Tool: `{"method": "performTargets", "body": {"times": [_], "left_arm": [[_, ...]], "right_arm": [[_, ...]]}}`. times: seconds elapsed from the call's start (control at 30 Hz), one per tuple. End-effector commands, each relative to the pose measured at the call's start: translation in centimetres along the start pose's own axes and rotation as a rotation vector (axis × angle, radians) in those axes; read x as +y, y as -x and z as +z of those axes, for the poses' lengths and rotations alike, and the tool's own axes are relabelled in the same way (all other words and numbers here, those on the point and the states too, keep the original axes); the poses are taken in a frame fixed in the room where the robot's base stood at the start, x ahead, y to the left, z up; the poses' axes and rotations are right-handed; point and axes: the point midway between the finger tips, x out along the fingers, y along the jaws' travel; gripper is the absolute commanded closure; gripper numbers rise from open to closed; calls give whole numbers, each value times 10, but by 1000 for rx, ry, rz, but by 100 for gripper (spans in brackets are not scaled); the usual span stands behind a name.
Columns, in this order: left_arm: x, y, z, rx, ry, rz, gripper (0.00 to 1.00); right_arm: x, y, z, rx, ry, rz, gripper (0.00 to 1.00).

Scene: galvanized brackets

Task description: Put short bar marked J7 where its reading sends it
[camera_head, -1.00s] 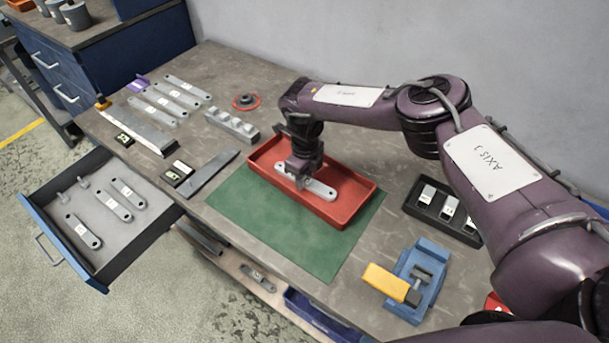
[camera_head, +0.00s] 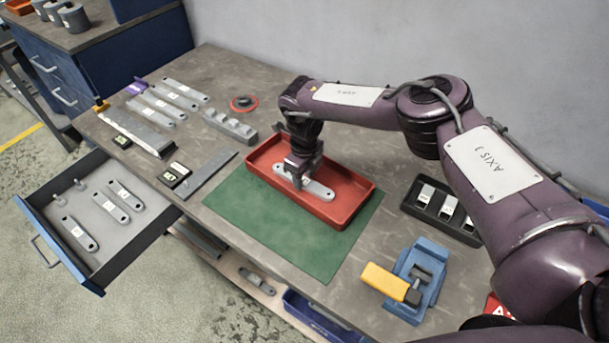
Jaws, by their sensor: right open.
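A short grey bar (camera_head: 317,190) with rounded ends lies in the red tray (camera_head: 345,222) on the green mat. Its marking cannot be read here, so I cannot tell if it is J7. My right gripper (camera_head: 297,180) points down into the tray at this bar, with its jaws open. The fingers hide the bar's middle, and I cannot tell if they touch it. More short bars with white labels lie in the open drawer (camera_head: 150,218) at the left, and several longer bars (camera_head: 172,93) lie at the back left of the bench. My left gripper is not in view.
A grey stepped block (camera_head: 230,126) and a red round item (camera_head: 243,103) stand behind the tray. A black holder (camera_head: 432,212) with white-labelled pieces is at the right. A blue vise-like fixture (camera_head: 424,280) with a yellow part stands in front. The green mat (camera_head: 285,235) is clear before the tray.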

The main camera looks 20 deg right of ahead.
Motion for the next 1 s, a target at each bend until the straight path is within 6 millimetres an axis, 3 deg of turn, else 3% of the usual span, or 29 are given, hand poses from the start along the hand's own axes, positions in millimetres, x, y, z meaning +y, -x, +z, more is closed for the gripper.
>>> {"method": "performTargets", "body": {"times": [0.03, 0.17, 0.4, 0.43, 0.8, 1.0], "left_arm": [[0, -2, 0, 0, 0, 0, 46], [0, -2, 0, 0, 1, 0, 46], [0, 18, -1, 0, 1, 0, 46], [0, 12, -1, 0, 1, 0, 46], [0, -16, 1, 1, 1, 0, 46], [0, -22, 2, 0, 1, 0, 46]], "right_arm": [[13, -14, -7, 21, 16, 21, 50], [13, -14, -6, 20, 17, 22, 50], [14, 4, -6, 21, 18, 23, 50], [13, 6, -5, 18, 17, 23, 50], [7, 90, -2, 11, 11, 14, 50], [6, 116, -3, 13, 9, 14, 50]]}}
